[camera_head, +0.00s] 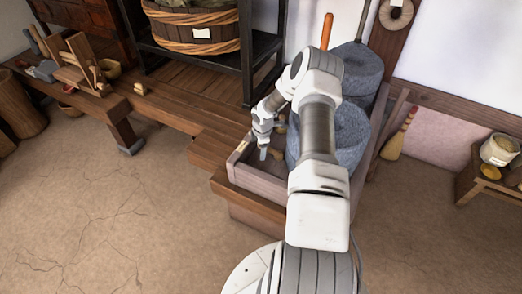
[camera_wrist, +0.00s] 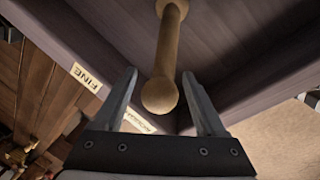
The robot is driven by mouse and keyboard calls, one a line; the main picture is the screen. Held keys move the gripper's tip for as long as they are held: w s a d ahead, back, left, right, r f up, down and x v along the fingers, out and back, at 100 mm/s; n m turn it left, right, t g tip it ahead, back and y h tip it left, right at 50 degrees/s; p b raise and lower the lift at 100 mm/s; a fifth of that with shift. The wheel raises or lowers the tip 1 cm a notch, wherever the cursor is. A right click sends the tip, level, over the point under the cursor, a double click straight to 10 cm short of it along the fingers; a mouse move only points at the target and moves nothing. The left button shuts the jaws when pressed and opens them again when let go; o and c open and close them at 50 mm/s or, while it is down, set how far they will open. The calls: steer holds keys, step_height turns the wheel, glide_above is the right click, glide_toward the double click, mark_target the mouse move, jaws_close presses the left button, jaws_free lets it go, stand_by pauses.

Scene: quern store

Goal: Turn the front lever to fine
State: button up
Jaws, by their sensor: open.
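In the wrist view the front lever (camera_wrist: 167,55) is a pale wooden handle with a round knob at its near end. It reaches down between the two fingers of my gripper (camera_wrist: 160,90), which is open with a gap on each side of the knob. A label reading FINE (camera_wrist: 86,78) is to the left of the lever. A second label (camera_wrist: 137,121) is partly hidden behind my left finger. In the head view my gripper (camera_head: 263,153) points down at the left end of the wooden quern tray (camera_head: 262,180); the lever is hard to make out there.
Grey round millstones (camera_head: 349,130) stand in the tray, partly behind my arm. A wooden bench (camera_head: 180,105) with tools runs along the left. A dark rack with a wooden tub (camera_head: 198,36) stands behind. A brush (camera_head: 394,143) and low stool (camera_head: 470,184) are at right. The floor in front is clear.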

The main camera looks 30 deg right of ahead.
steer(key=shift+w+f, duration=0.1)
steer(key=shift+f, duration=0.15)
jaws_close()
stand_by(1.4)
